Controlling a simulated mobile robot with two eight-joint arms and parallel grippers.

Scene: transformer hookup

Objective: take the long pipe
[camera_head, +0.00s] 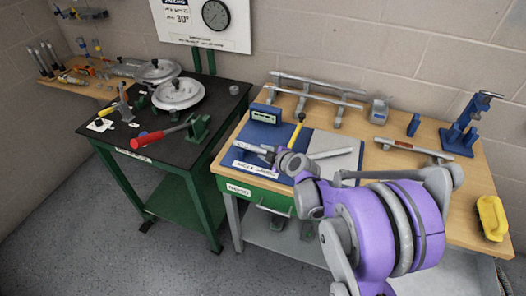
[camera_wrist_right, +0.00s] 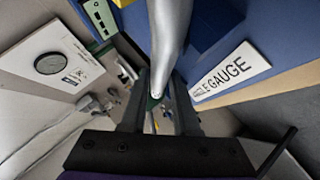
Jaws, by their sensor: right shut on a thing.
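My right gripper (camera_head: 271,155) is over the blue mat on the wooden bench. It is shut on a smooth silver-grey pipe, the long pipe (camera_wrist_right: 169,35), which runs from the top of the right wrist view down between the fingers (camera_wrist_right: 160,100). I cannot tell whether the pipe touches the bench. My left gripper is not in view.
Other grey pipes (camera_head: 320,85) lie on supports at the back of the wooden bench (camera_head: 375,130). A yellow-handled tool (camera_head: 297,130) is close behind my gripper. A blue stand (camera_head: 462,135) and a yellow object (camera_head: 493,218) are at the right. A black-topped table (camera_head: 160,150) stands left.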

